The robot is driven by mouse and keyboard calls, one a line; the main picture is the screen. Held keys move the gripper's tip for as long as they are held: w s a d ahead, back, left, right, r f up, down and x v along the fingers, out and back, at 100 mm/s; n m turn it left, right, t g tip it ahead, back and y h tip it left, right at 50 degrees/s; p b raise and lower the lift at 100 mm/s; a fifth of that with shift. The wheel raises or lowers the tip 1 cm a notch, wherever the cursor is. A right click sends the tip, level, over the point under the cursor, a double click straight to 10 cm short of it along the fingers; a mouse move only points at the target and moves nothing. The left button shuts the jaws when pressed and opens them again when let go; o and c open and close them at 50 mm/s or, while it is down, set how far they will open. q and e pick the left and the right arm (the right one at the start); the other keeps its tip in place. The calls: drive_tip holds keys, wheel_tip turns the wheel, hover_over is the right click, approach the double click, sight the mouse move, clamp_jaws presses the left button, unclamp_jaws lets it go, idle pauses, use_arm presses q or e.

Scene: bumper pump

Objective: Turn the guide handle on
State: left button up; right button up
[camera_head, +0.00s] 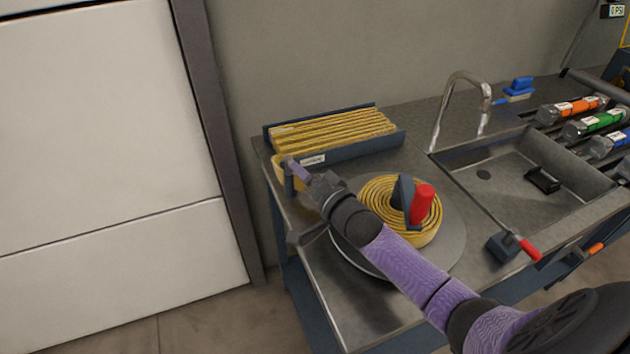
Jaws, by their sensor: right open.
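My right arm crosses the picture from the lower right, and its gripper (297,171) is open at the left edge of the steel bench. Its fingers are beside a dark blue upright (289,182) and a piece of yellow hose. Contact cannot be told, and my gripper and wrist partly hide this spot. A red handle (422,204) stands upright on a dark blue part over the coiled yellow hose (384,200). A second red lever (529,249) sticks out of a dark box at the bench's front. Which one is the guide handle is not clear. My left gripper is not in view.
The coil lies on a round steel plate (447,249), below my forearm. A blue tray (386,145) of folded yellow hose stands behind. A faucet (441,110) and sink (500,196) are to the right, with several colour-banded cylinders beyond. A wall is close behind.

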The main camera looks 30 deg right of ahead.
drive_tip(key=s, duration=0.3)
drive_tip(key=s+p, duration=0.1)
drive_tip(key=s, duration=0.2)
drive_tip(key=s+d+p, duration=0.1)
drive_tip(key=s, duration=0.1)
drive_tip(key=shift+s, duration=0.4)
